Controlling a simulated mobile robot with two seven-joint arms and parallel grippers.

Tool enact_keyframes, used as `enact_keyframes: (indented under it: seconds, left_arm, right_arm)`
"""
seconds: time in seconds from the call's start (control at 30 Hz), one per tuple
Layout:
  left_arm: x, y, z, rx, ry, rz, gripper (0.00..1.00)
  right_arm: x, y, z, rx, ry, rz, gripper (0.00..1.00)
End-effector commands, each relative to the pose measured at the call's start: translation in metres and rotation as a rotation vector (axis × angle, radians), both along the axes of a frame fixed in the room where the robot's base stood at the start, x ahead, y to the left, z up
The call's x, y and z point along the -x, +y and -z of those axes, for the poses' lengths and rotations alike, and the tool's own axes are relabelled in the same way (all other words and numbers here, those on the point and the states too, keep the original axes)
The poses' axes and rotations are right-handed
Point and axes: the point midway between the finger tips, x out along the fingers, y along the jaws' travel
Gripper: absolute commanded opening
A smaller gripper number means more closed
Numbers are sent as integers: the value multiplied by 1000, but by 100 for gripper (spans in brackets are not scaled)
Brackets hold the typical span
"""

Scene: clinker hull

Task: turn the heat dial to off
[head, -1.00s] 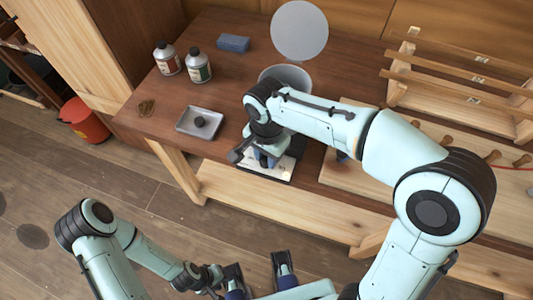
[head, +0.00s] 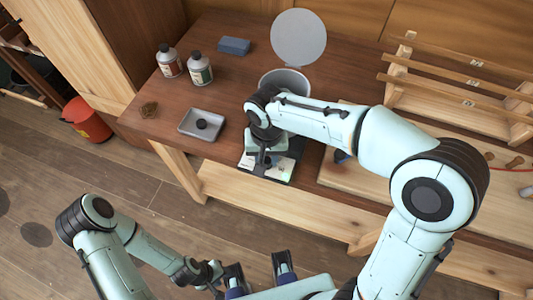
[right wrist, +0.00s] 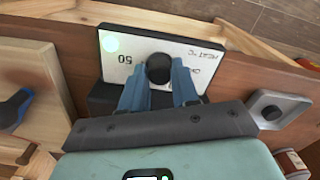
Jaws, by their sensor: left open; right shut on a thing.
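The heat dial (right wrist: 158,68) is a round black knob on a white panel (right wrist: 200,58) in the right wrist view. The panel's print appears upside down: "50" on the left, "HEAT °C" and partly hidden "OFF" on the right. A pale round spot shows in its upper left corner. My right gripper (right wrist: 160,85) is shut on the dial, one blue finger on each side. In the head view my right gripper (head: 266,158) hides the dial on the white panel (head: 282,170). No pointer mark on the dial is visible. My left gripper (head: 259,268) is open and empty, away from the bench.
Behind the panel stands a grey pot (head: 291,77) with its round lid (head: 298,37) raised. A grey tray (head: 187,126) with a dark lump, two bottles (head: 200,69) and a blue block (head: 234,46) are to the left. A wooden rack (head: 397,68) stands right.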

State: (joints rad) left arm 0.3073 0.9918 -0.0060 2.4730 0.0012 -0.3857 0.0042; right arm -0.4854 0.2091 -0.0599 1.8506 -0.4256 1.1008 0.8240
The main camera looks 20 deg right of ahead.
Motion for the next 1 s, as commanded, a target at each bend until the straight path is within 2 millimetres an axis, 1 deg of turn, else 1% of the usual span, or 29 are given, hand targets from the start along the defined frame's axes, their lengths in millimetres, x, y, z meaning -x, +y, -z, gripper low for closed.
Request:
enact_keyframes:
  seconds: [0.03, 1.0]
  left_arm:
    - [-1, 0, -3, 0, -1, 1, 43]
    - [-14, 0, -36, 0, -16, 0, 43]
  right_arm:
    - [-1, 0, -2, -1, -1, -42, 0]
    - [-1, 0, -3, 0, -2, -963, 0]
